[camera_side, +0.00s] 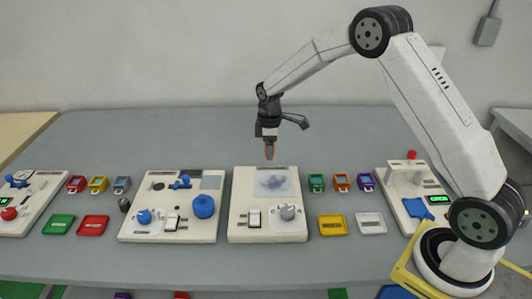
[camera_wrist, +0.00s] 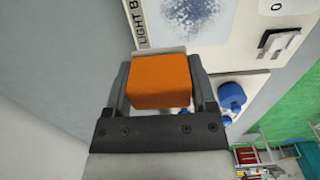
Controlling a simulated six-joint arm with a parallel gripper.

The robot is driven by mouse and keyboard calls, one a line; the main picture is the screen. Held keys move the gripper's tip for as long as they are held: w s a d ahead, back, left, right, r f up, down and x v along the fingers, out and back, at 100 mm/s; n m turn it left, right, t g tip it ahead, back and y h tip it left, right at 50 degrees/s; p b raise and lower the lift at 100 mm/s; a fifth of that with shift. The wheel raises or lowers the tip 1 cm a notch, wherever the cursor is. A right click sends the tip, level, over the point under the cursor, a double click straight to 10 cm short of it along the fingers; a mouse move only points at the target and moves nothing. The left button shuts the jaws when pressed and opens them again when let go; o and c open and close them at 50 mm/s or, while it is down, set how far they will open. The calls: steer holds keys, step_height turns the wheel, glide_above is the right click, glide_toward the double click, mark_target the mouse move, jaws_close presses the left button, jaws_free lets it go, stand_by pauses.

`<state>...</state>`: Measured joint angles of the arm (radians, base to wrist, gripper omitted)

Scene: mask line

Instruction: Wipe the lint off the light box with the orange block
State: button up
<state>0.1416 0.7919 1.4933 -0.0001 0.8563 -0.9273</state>
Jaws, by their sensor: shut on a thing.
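My gripper (camera_side: 269,149) points down, raised above the far edge of the middle white station. In the wrist view it (camera_wrist: 162,82) is shut on the orange block (camera_wrist: 162,80), with one finger on each side. In the side view the block shows only as a small orange bit at the fingertips. The light box (camera_side: 270,183) is a pale panel at the back of the middle station, with a grey-blue speckled patch of lint (camera_side: 273,182) on it. The wrist view shows part of the panel and its lint (camera_wrist: 190,15) ahead of the block. The block is apart from the panel.
The table behind is clear.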

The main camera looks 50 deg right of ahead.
mark_target(278, 194)
steer(key=shift+f, duration=2.8)
steer(key=shift+s+a+f, duration=0.25)
steer(key=shift+f, duration=0.4)
steer(key=shift+s+a+f, duration=0.2)
steer(key=shift+a+f, duration=0.05)
steer(key=shift+f, duration=0.35)
steer(key=shift+s+a, duration=2.4)
steer(key=shift+s, duration=0.05)
steer(key=shift+s+d, duration=0.1)
steer(key=shift+s, duration=0.15)
steer(key=shift+d, duration=0.6)
steer(key=shift+w+d, duration=2.7)
steer(key=shift+w, duration=0.05)
steer(key=shift+s+d, duration=0.3)
steer(key=shift+s, duration=0.3)
steer(key=shift+s+a+r, duration=0.1)
steer(key=shift+s+a, duration=2.75)
steer(key=shift+a, duration=0.1)
step_height(278, 194, up, 8)
